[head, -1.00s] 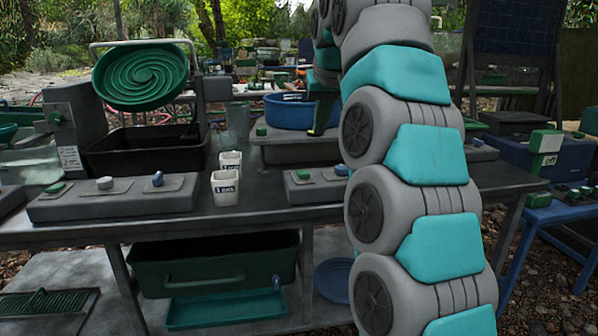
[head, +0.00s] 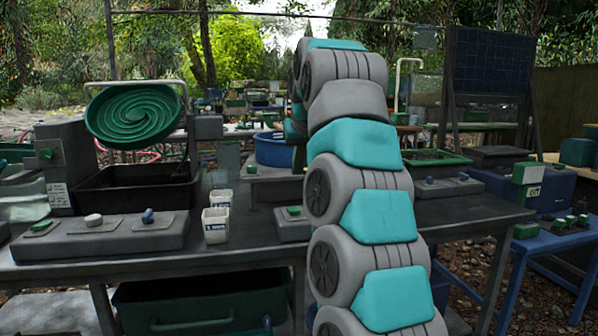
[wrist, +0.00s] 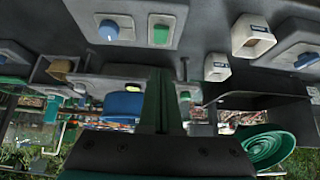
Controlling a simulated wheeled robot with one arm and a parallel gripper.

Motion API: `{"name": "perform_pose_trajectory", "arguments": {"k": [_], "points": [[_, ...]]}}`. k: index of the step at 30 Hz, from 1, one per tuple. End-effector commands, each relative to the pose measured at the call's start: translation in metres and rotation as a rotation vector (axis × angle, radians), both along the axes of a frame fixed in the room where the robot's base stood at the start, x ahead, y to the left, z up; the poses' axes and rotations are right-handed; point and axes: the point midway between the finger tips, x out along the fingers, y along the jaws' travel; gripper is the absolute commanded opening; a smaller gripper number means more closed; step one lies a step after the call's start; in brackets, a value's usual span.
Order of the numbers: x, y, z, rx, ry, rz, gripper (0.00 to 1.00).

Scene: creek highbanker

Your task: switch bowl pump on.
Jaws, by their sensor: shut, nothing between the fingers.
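A low grey control box (head: 280,230) at the bench's front edge carries a green button (head: 293,210); my arm hides its right part in the head view. The wrist view, turned upside down, shows a blue knob (wrist: 108,32) beside a green button (wrist: 160,32) on a grey box. A blue tub (head: 273,150) stands behind, partly covered by my arm; it also shows in the wrist view (wrist: 122,105). My gripper (wrist: 160,78) has its dark green fingers together and empty, apart from the button and knob in the picture. In the head view my arm hides it.
A left control box (head: 100,238) has green, white and blue controls. Two white cups (head: 216,223) stand between the boxes. A green spiral wheel (head: 134,115) is above a black tub (head: 135,190). Another control panel (head: 447,188) lies to the right of my arm.

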Motion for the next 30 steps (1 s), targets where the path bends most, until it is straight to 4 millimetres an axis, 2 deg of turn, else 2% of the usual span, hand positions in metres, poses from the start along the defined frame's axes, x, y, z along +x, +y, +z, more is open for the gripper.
{"name": "perform_pose_trajectory", "arguments": {"k": [1,11,30], "points": [[0.005,0.002,-0.012,0.000,0.004,0.001,0.00],[0.042,0.013,-0.062,-0.002,0.002,0.002,0.00],[0.036,0.010,-0.095,-0.001,-0.001,0.000,0.00]]}}
